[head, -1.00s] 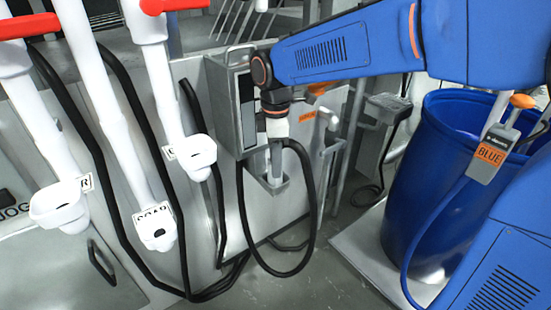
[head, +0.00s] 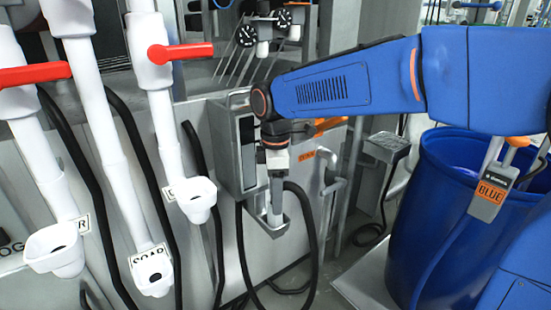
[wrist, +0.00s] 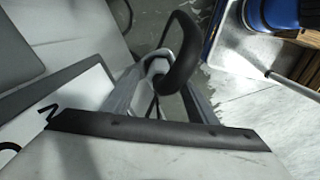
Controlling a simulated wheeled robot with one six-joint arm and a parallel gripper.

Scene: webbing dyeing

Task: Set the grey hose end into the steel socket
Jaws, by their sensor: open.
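My gripper (head: 275,190) points down in front of a grey wall box, over a small grey cup-shaped holder (head: 272,224). In the wrist view its two fingers (wrist: 160,95) stand apart. A light grey ring-like end (wrist: 157,67), which looks like the grey hose end, shows between and beyond them, with a black hose (wrist: 184,52) arching over it. I cannot tell whether the fingers touch it. In the head view the gripper largely hides this end, and the black hose (head: 312,225) loops down at its right. I cannot make out for certain which part is the steel socket.
A grey pipe fitting (head: 333,186) and orange label (head: 306,156) are right of my gripper. A blue barrel (head: 440,220) with a BLUE-tagged nozzle (head: 488,192) stands right. White pipes with red handles (head: 180,52) and spouts (head: 197,200) stand left.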

